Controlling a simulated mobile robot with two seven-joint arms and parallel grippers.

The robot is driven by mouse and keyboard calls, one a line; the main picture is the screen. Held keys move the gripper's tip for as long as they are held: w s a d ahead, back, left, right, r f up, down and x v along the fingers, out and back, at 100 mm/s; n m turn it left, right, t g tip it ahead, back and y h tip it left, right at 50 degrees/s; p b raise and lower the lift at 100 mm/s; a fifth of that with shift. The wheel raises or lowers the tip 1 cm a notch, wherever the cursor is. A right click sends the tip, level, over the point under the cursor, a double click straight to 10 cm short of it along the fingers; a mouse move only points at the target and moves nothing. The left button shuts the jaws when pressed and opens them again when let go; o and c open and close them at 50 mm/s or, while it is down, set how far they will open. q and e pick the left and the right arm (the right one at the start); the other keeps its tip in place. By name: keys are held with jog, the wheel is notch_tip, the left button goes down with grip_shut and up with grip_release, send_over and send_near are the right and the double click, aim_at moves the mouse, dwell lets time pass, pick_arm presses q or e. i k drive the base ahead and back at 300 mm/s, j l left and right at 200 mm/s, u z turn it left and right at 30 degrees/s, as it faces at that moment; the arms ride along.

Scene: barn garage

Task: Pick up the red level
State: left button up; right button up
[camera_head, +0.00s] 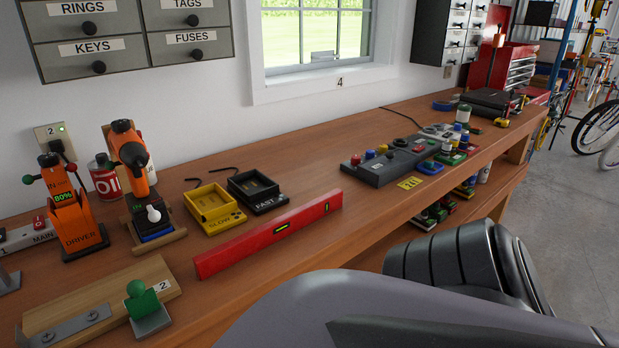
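The red level (250,243) is a long red bar with two yellow-green vials. It stands on its long edge on the wooden workbench (290,258), slanting from lower left to upper right near the bench's front edge. Its front face is clear to see and nothing touches it from above. Neither of my grippers shows in the head view. A grey arm of mine fills the bottom right, in front of the bench, and its gripper is out of sight.
Yellow (213,205) and black (256,190) chargers sit just behind the level. An orange driver (76,225), another orange tool (130,150) and a wooden board (95,305) are to its left. A grey control box (385,165) is to its right.

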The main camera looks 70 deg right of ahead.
aim_at(210, 263)
jog(key=z, duration=1.9)
jog(key=l, duration=0.55)
